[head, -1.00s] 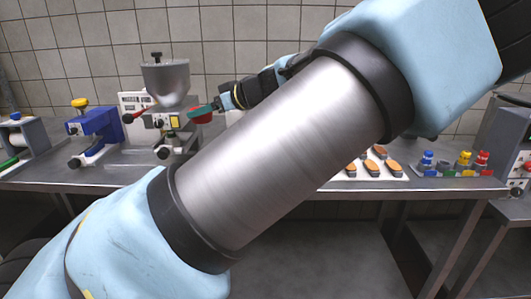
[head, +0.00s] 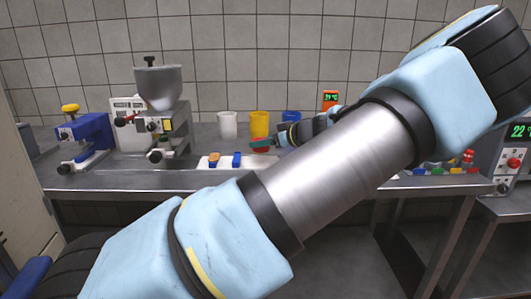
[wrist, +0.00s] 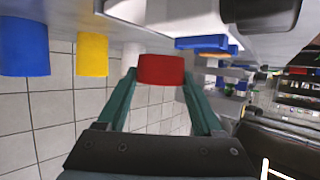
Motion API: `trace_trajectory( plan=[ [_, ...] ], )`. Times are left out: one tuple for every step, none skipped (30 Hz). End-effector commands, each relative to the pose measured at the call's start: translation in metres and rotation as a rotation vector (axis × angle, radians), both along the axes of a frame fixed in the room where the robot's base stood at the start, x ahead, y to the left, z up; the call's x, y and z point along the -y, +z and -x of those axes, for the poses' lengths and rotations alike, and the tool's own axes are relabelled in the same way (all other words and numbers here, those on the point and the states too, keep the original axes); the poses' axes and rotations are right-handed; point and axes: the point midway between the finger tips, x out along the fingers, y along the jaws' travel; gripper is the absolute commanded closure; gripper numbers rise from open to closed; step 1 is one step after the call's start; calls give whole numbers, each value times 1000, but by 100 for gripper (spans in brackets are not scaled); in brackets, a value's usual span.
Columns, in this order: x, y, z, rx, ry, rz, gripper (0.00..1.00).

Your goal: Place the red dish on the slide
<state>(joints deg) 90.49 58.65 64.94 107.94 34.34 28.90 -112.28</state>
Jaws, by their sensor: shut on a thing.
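The red dish (head: 260,150) is a small dark-red round dish. In the head view it is held above the bench in front of the yellow cup, right of the hopper machine. In the wrist view the red dish (wrist: 160,69) sits between the green fingertips. My gripper (head: 263,143), also in the wrist view (wrist: 157,78), is shut on the dish. A white board (head: 205,166) with orange and blue pieces lies on the bench left of the dish. I cannot tell for sure which part is the slide.
White (head: 227,124), yellow (head: 259,124) and blue (head: 291,117) cups stand behind the dish. The hopper machine (head: 160,110) and a blue device (head: 82,135) stand left. My forearm hides much of the right bench. A cabinet with a green display (head: 515,140) stands far right.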

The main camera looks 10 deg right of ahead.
Motion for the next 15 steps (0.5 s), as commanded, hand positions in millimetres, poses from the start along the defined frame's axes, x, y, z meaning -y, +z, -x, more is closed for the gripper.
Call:
trace_trajectory(
  plan=[
    [-1, -5, 0, -2, 0, -4, 84],
    [-1, -9, 0, -2, 0, -5, 84],
    [-1, -15, 0, -2, 0, -5, 84],
    [-1, -19, 0, -3, 0, -6, 84],
    [-1, -24, 0, -2, 1, -6, 84],
    [-1, -28, 0, -1, 1, -5, 84],
    [-1, -31, 0, -2, 1, -5, 84],
    [-1, -34, 0, -1, 1, -3, 84],
    [-1, -36, 0, -1, 1, -3, 84],
    [-1, -37, 0, -1, 0, -2, 84],
    [-1, -38, 0, -1, 1, -1, 84],
    [-1, -38, 0, -1, 1, -1, 84],
    [-1, -38, 0, -1, 1, -1, 84],
    [-1, -37, 0, -1, 1, -1, 84],
    [-1, -37, 0, -1, 1, -1, 84]
  ],
)
